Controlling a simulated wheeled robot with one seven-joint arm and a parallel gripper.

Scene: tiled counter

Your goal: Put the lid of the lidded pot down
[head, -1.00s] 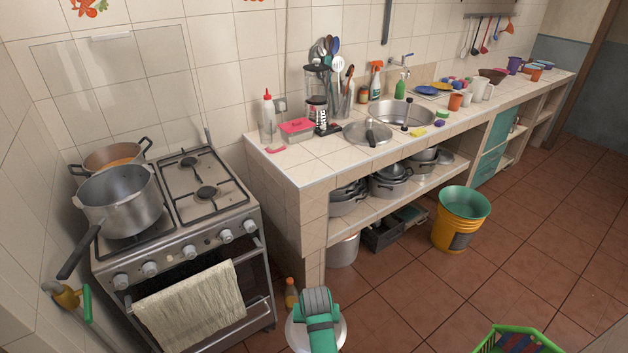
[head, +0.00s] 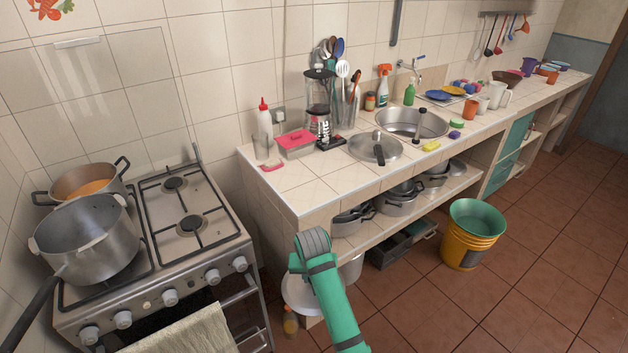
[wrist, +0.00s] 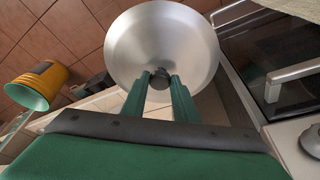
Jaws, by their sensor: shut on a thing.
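My gripper (wrist: 160,82) is shut on the dark knob of a round, shiny metal lid (wrist: 184,32), seen in the wrist view. The lid is held in the air. In the head view the lid (head: 294,293) shows partly behind my green arm, low in front of the counter's near corner, between counter and stove. The fingers are hidden in the head view. A large open metal pot (head: 88,248) stands on the stove's front left, with no lid on it. I cannot tell whether the lid belongs to it.
The tiled counter (head: 305,190) has clear tiles near its front left corner. A pink-lidded box (head: 296,146), a blender (head: 318,100) and a metal pan or lid (head: 362,150) stand farther back. The stove (head: 180,270) has bare right-hand burners. An orange bucket (head: 468,245) is on the floor.

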